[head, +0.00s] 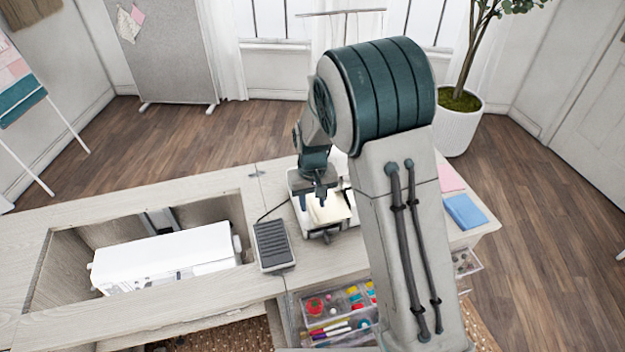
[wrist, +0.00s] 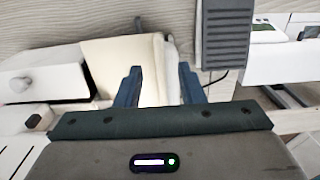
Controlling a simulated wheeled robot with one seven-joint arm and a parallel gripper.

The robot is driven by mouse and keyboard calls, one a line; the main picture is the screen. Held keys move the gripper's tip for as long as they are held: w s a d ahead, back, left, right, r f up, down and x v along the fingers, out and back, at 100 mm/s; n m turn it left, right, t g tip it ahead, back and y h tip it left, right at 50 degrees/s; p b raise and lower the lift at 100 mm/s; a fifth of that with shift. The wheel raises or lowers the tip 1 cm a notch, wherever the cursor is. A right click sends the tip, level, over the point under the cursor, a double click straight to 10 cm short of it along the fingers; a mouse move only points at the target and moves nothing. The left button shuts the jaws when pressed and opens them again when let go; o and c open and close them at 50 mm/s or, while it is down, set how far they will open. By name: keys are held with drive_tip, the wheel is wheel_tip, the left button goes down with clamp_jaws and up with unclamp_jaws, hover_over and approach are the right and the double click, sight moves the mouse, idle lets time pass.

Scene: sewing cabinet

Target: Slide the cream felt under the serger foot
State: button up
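The cream felt (head: 328,209) lies at the white serger (head: 343,227) on the cabinet top, partly hidden by my gripper (head: 319,203). In the wrist view the felt (wrist: 112,62) is a pale sheet with a raised edge or fold between the fingers of my gripper (wrist: 160,69). The fingers are spread apart, with a clear gap, pointing at the felt; the left one overlaps it in the picture. I cannot tell whether they touch it. White serger parts (wrist: 60,70) show at left. I cannot make out the presser foot.
A dark foot pedal (head: 271,245) lies left of the serger; it also shows in the wrist view (wrist: 226,35). A white sewing machine (head: 165,258) sits in the cabinet recess. Blue cloth (head: 464,211) and pink cloth (head: 450,178) lie at right. Open drawers (head: 340,310) hold sewing supplies.

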wheel_tip(320, 180, up, 16)
drive_tip(key=p, duration=0.3)
drive_tip(key=shift+r, duration=0.25)
drive_tip(key=s+d+r+m+t, duration=0.1)
drive_tip(key=s+d+r+t, duration=0.1)
drive_tip(key=s+d, duration=0.5)
drive_tip(key=s+d+r+m+t, duration=0.1)
drive_tip(key=s+d+r, duration=0.3)
drive_tip(key=s, duration=1.1)
drive_tip(key=d+m, duration=0.1)
drive_tip(key=d, duration=0.2)
drive_tip(key=shift+d+t, duration=0.15)
drive_tip(key=shift+t, duration=0.25)
drive_tip(key=shift+s, duration=0.1)
